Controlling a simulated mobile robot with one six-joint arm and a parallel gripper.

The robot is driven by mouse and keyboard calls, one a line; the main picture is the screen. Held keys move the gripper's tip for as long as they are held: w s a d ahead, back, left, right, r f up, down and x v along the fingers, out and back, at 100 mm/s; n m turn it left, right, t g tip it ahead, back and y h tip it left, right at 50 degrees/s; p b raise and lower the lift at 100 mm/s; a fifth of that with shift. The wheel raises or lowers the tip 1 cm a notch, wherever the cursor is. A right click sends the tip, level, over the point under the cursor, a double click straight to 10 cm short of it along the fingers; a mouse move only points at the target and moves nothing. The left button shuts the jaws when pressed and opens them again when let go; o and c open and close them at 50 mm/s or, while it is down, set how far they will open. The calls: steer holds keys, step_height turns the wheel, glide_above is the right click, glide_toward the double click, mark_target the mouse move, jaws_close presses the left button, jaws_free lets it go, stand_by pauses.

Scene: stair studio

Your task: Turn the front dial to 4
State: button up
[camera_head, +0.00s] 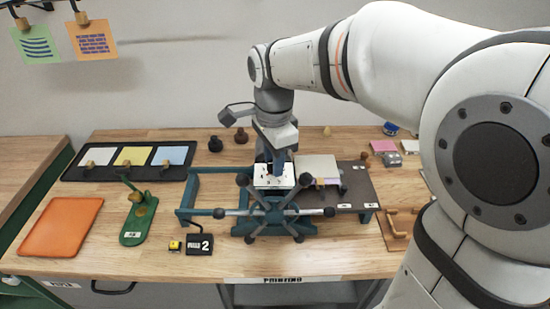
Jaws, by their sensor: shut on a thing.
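A small white plate (262,183) with dark and reddish marks sits on the blue-green press (310,226), behind its spoked wheel. My gripper (277,176) points down onto this plate from above, its fingers shut on a small part there that I take to be the front dial. The fingers hide most of that part, and the dial's pointer and numbers are too small to read.
The press wheel's dark knobs (329,212) stick out around my gripper's front side. A green stand (133,236), an orange tray (62,228) and a black tray with coloured pads (69,173) stand left. A wooden-handled tool (398,243) lies right.

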stand_by(0.3)
steer(key=o, duration=1)
step_height(320, 180, up, 8)
steer(key=shift+f, duration=0.1)
